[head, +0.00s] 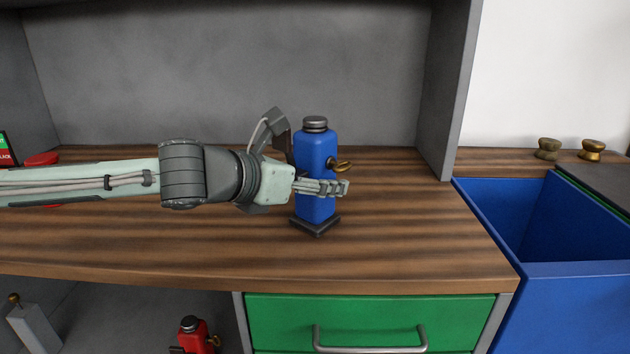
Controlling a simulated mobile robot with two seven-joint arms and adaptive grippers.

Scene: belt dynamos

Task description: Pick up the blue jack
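The blue jack (316,150) stands upright on the wooden worktop, with a grey cap, a dark square foot and a brass knob on its right side. My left gripper (308,158) reaches in from the left at the jack. One finger passes in front of the jack's lower body, and the other stands up at its left rear, partly hidden. The fingers are spread apart. I cannot tell whether the front finger touches the jack. My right gripper is not in view.
The worktop (420,240) is clear right of the jack. A grey side panel (450,90) and a blue bin (570,300) are at the right. A red jack (193,338) and a white one (34,325) stand below, beside a green drawer (370,313). A red object (42,159) lies far left.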

